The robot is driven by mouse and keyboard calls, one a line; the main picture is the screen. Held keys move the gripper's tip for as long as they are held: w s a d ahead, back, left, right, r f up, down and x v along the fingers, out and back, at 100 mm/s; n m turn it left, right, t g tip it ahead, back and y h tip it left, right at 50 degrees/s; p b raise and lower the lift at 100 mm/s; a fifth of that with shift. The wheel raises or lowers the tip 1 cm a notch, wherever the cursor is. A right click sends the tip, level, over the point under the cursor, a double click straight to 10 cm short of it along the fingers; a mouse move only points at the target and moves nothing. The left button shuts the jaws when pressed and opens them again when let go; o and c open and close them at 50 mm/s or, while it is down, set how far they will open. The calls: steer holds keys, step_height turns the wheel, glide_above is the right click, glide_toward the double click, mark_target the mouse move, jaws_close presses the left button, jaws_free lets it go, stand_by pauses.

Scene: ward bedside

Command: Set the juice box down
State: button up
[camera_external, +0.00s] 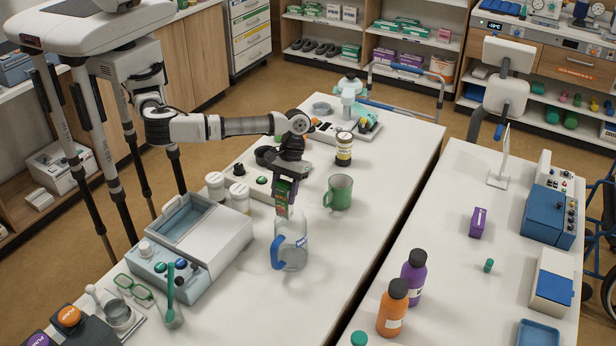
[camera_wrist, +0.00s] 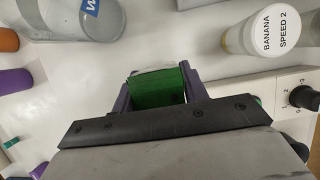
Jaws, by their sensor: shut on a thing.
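The juice box (camera_external: 283,195) is small, green with some red and orange on it. My gripper (camera_external: 284,198) is shut on it and holds it upright above the left white table, just behind the clear jug (camera_external: 291,245) with the blue handle. In the wrist view the box shows as a green block (camera_wrist: 156,92) between the purple fingers of my gripper (camera_wrist: 157,95). Its lower end is partly hidden by the jug's rim in the external view, and I cannot tell its exact height over the table.
A green mug (camera_external: 340,191) stands right of the gripper. White-lidded jars (camera_external: 239,197) and a control panel (camera_wrist: 290,100) are left. A pale blue-lidded case (camera_external: 200,245) sits in front. Across a gap, the right table (camera_external: 450,260) holds bottles and a purple box (camera_external: 478,222).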

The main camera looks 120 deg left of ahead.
mark_target(284, 201)
step_height(284, 201, down, 3)
steer(key=shift+r+p, duration=0.2)
steer(key=shift+p, duration=0.2)
steer(key=shift+f, duration=0.2)
steer(key=shift+f, duration=0.1)
steer(key=shift+f+b, duration=0.15)
steer(key=shift+b, duration=0.2)
steer(key=o, duration=1.1)
steer(key=shift+r, duration=0.25)
steer(key=b+v, duration=0.3)
steer(key=v, duration=0.9)
steer(key=shift+b, duration=0.4)
